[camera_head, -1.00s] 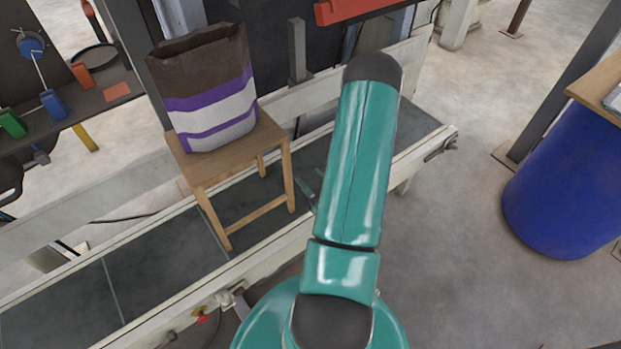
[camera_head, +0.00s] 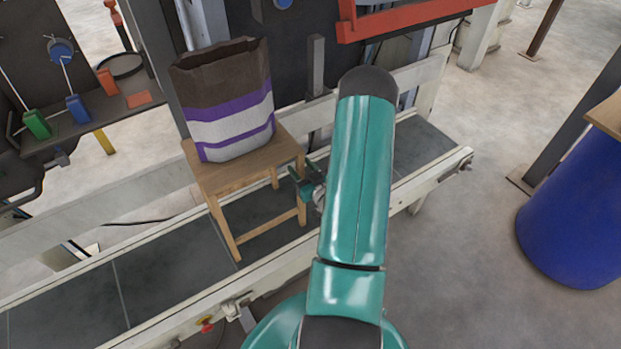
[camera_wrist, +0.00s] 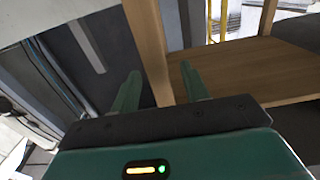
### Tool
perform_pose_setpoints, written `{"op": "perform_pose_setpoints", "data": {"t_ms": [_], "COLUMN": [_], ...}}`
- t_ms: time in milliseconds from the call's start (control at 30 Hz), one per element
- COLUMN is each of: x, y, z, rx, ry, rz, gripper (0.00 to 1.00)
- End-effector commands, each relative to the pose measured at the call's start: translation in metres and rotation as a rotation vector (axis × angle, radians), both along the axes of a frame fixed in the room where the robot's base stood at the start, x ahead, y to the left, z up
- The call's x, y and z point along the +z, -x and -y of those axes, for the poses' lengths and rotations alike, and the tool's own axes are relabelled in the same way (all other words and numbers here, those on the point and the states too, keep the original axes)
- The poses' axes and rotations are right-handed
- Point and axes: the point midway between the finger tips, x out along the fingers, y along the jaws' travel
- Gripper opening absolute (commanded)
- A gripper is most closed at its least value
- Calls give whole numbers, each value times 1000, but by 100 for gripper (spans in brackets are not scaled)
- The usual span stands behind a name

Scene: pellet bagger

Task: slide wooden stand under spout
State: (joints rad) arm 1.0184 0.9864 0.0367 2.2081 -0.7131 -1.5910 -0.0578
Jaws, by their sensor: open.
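The wooden stand (camera_head: 240,175) stands upright on the dark bed of the conveyor. A brown, white and purple bag (camera_head: 228,105) sits upright and open-topped on its seat. My gripper (camera_head: 308,186) is open beside the stand's right side, just below seat height, partly hidden by my arm. In the wrist view, the two green fingers of my gripper (camera_wrist: 160,72) are apart, and a leg of the wooden stand (camera_wrist: 149,45) shows between them. I cannot tell whether they touch it. No spout can be clearly made out.
The conveyor (camera_head: 170,275) has bare bed to the left of the stand and to its right, with pale side rails. A red frame (camera_head: 400,22) is above at the back. A panel with coloured handles (camera_head: 75,107) is at left. A blue drum (camera_head: 580,195) stands at right.

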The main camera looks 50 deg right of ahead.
Motion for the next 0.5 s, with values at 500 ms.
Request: {"op": "perform_pose_setpoints", "data": {"t_ms": [500], "x": [0], "y": [-13], "z": [4], "rx": [-1], "ry": [0], "rz": [0], "gripper": [36]}}
